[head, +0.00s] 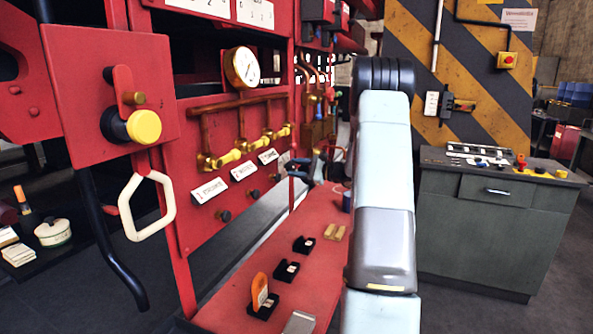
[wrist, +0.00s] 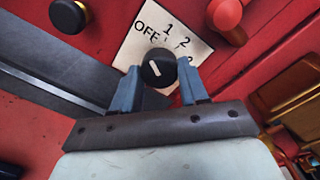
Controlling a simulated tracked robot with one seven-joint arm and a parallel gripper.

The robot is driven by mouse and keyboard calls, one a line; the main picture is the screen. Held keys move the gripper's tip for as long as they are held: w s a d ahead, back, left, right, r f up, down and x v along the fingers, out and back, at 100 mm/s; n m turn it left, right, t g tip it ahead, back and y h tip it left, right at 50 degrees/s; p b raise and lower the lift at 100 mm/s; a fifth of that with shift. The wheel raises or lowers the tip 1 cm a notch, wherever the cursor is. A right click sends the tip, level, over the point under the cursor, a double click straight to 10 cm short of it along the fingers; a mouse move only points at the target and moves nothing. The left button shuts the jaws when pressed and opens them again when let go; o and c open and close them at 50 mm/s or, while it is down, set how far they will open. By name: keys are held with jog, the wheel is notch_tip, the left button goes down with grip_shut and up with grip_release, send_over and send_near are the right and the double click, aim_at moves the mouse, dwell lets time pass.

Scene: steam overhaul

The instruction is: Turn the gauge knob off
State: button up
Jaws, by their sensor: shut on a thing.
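A round black gauge knob (wrist: 158,67) with a white pointer mark sits in front of a white label plate (wrist: 166,32) in the wrist view. The plate reads OFF, 1, 2 and at least one further number, partly hidden. The pointer mark slants from upper left to lower right; OFF is printed above and to the left of the knob. My gripper (wrist: 159,80) is shut on the knob, with one blue-grey finger on each side of it. In the head view my arm hides much of the gripper area, and I cannot make out this knob there.
A red knob (wrist: 226,13) and another black knob (wrist: 68,15) flank the label plate. In the head view a pressure gauge (head: 242,67) and copper pipes are on the red panel at left. A red bench (head: 262,262) holds small parts. A grey cabinet (head: 495,235) stands at right.

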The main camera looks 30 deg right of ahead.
jog(key=shift+a+f, duration=0.15)
jog(key=shift+a, duration=0.05)
jog(key=o, duration=1.1)
jog(key=shift+c, duration=0.2)
jog(key=shift+d, duration=0.1)
jog(key=shift+s+d, duration=0.25)
jog(key=v, duration=1.3)
